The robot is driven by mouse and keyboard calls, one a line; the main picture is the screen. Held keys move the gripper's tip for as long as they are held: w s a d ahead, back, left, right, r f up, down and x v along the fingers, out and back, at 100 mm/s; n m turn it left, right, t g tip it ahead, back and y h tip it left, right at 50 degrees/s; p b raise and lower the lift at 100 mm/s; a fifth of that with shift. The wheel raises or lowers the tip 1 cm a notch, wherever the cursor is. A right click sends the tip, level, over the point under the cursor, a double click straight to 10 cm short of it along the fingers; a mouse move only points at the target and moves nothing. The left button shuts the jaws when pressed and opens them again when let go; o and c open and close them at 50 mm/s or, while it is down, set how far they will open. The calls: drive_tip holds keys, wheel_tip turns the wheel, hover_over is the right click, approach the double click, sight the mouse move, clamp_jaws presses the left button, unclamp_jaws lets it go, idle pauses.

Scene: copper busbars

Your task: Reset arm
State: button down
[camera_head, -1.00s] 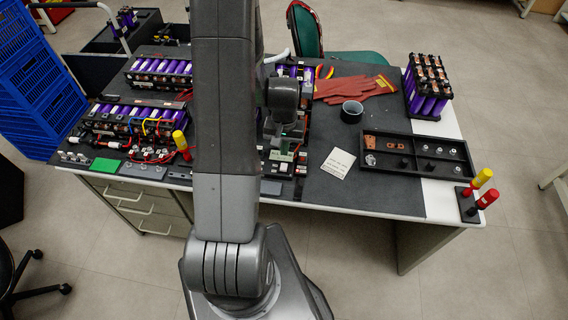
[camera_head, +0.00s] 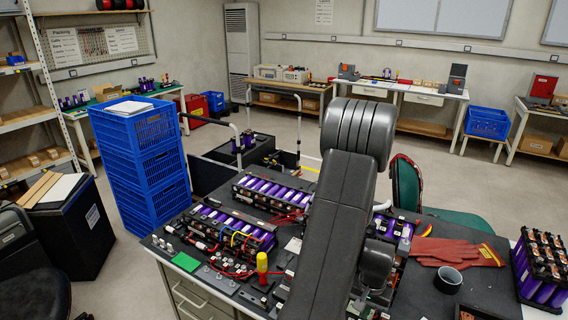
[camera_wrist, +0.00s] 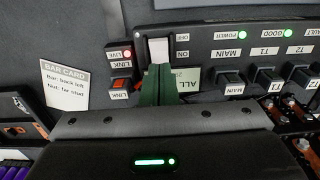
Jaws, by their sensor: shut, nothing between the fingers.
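My gripper (camera_wrist: 158,86) shows in the wrist view as two green fingers, closed together with nothing between them. Its tips are at the lower end of a white ON/OFF switch (camera_wrist: 158,50) on a dark panel; I cannot tell whether they touch it. The panel has a red lamp by LIVE (camera_wrist: 127,54), and green lamps by POWER and GOOD. Black MAIN, T1 and T2 switches (camera_wrist: 229,76) sit to the right. In the head view my arm crosses the workbench (camera_head: 420,290) and hides the gripper.
Battery modules with purple cells (camera_head: 232,230) lie on the left of the bench. Red gloves (camera_head: 455,252), a dark cup (camera_head: 448,279) and another cell block (camera_head: 540,265) are at right. Blue crates (camera_head: 140,160) stand left of the bench, a green chair (camera_head: 407,185) behind it.

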wheel_tip(320, 180, down, 3)
drive_tip(key=shift+r+b, duration=0.15)
drive_tip(key=shift+b, duration=0.35)
drive_tip(key=shift+r+p, duration=0.45)
drive_tip(key=shift+r, duration=0.1)
drive_tip(key=shift+r, duration=0.1)
